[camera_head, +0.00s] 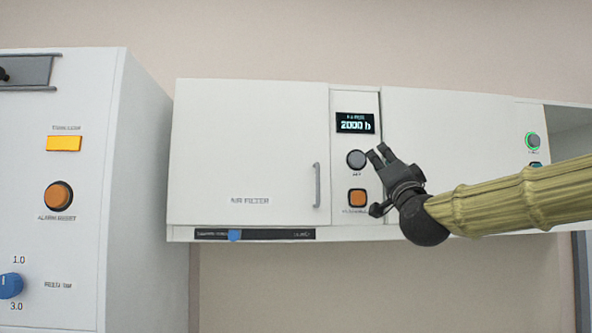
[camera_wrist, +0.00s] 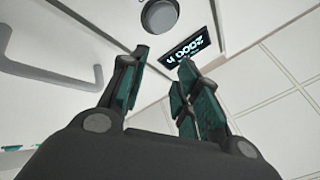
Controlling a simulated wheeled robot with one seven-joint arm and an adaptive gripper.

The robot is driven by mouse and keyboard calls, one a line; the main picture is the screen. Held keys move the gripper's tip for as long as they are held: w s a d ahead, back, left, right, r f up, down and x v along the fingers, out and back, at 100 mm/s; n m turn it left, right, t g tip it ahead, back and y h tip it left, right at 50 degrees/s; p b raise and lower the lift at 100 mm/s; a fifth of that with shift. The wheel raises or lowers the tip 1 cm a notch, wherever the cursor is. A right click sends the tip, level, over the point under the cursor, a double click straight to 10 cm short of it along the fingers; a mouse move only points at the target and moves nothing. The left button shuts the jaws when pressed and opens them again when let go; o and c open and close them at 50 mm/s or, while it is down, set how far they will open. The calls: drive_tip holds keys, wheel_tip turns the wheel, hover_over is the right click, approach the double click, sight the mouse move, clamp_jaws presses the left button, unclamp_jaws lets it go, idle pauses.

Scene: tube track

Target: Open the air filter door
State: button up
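The air filter door (camera_head: 240,150) is a white panel lettered "AIR FILTER", and it is shut. Its grey vertical bar handle (camera_head: 316,186) is at the door's right edge. The handle also shows at the left in the wrist view (camera_wrist: 55,75). My gripper (camera_head: 378,156) is in front of the panel strip right of the door, beside a round dark button (camera_head: 356,159). It is to the right of the handle and apart from it. In the wrist view its two fingers (camera_wrist: 162,72) are spread with nothing between them.
A display (camera_head: 355,123) reading "2000 h" is above the buttons, and an orange button (camera_head: 357,197) is below. A slider strip with a blue knob (camera_head: 234,235) runs under the door. A white cabinet (camera_head: 60,190) juts out at the left. The space before the door is clear.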

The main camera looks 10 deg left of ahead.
wheel_tip(320, 180, down, 8)
drive_tip(key=w+m+g+p, duration=0.1)
drive_tip(key=m+g+p, duration=0.1)
drive_tip(key=m+g, duration=0.65)
drive_tip(key=s+a+m+g+y+p, duration=0.1)
drive_tip(key=s+a+m+g+y, duration=0.1)
drive_tip(key=s+a+m+y, duration=0.3)
wheel_tip(320, 180, up, 4)
drive_tip(key=f+m+g+y, duration=0.1)
drive_tip(key=m+g+y, duration=0.15)
drive_tip(key=m, duration=0.25)
hover_over(319, 203)
drive_tip(key=shift+w+a+r+h+p, duration=0.1)
drive_tip(key=shift+w+r+h+p, duration=0.15)
drive_tip(key=shift+w+h+p, duration=0.15)
drive_tip(key=shift+s, duration=0.1)
drive_tip(key=shift+c, duration=0.2)
clamp_jaws()
